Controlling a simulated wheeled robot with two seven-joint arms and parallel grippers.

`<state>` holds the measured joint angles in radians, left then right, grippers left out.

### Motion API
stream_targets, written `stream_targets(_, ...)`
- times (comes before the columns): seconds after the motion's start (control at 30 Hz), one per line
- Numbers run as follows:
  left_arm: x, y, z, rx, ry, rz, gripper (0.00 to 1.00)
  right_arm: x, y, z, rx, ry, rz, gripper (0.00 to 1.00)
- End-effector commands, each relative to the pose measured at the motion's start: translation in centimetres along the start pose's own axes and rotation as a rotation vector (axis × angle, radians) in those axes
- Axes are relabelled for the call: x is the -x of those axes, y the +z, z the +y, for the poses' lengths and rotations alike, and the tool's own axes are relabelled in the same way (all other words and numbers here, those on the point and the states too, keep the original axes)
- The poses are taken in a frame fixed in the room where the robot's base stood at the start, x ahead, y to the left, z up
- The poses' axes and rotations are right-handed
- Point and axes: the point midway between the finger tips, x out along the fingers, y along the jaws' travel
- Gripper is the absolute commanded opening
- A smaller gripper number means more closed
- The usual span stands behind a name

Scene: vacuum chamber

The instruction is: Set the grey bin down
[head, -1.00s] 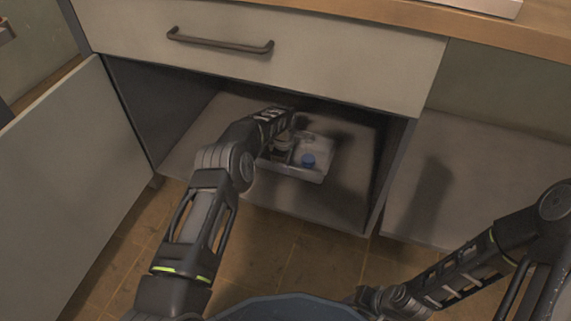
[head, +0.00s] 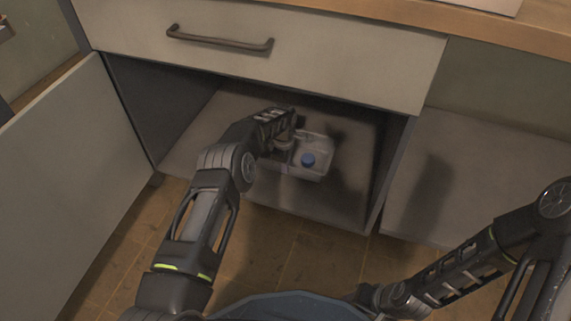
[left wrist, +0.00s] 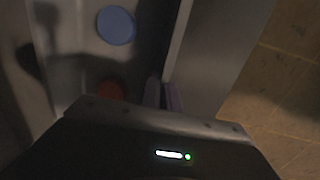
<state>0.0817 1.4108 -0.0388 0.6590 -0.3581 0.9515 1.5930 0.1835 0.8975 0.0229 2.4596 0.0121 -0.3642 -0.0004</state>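The grey bin (head: 304,176) is low in the open cabinet, over its floor board, in the head view. It holds a blue-capped item (head: 308,160). In the left wrist view, a blue round cap (left wrist: 116,25) and a red round thing (left wrist: 111,90) lie inside the bin's wall (left wrist: 177,42). My left gripper (head: 288,133) reaches in at the bin's left side. Its fingers (left wrist: 163,93) appear closed on the wall's rim. My arm hides part of the bin. Whether the bin's underside touches the board cannot be told.
The cabinet floor board (head: 240,104) has bare room around the bin. A drawer front (head: 270,50) overhangs the opening. The open door (head: 60,150) stands at left and a side panel (head: 390,180) bounds the right. A lower board (head: 480,180) lies further right.

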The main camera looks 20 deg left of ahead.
Motion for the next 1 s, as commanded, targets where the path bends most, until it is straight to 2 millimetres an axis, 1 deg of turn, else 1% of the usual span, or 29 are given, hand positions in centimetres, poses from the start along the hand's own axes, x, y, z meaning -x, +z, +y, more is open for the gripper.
stream_targets(0.07, 0.0, 0.0, 0.2, 0.001, 0.005, 0.0, 0.0, 0.0, 0.0, 0.0, 0.0, 0.0, 0.0, 0.36)
stream_targets(0.1, 0.1, 0.0, 0.2, 0.001, 0.005, 0.0, 0.07, 0.0, 0.0, 0.0, 0.0, 0.0, 0.0, 0.36)
stream_targets(0.3, 0.0, 0.0, 0.1, 0.0, 0.003, 0.0, 0.23, 0.0, 0.0, 0.0, 0.0, 0.0, 0.0, 0.36)
stream_targets(0.4, -0.1, 0.0, 0.1, 0.0, 0.002, 0.0, 0.3, 0.0, 0.0, 0.0, 0.0, 0.0, 0.0, 0.36)
stream_targets(0.6, -0.3, 0.0, -0.2, 0.0, -0.005, 0.0, 0.3, 0.0, 0.0, 0.0, 0.0, 0.0, 0.0, 0.36)
stream_targets(0.7, 0.1, 0.0, -0.1, 0.0, -0.003, 0.0, 0.3, 0.2, 0.0, -0.1, 0.0, 0.0, 0.0, 0.36)
stream_targets(0.87, 2.0, -0.1, 0.1, -0.001, 0.0, 0.001, 0.3, 1.2, 0.1, -0.5, 0.001, 0.002, -0.001, 0.36)
stream_targets(1.0, 4.5, 0.0, 0.1, -0.001, 0.001, 0.001, 0.3, 2.3, 0.2, -0.9, 0.002, 0.004, -0.002, 0.36)
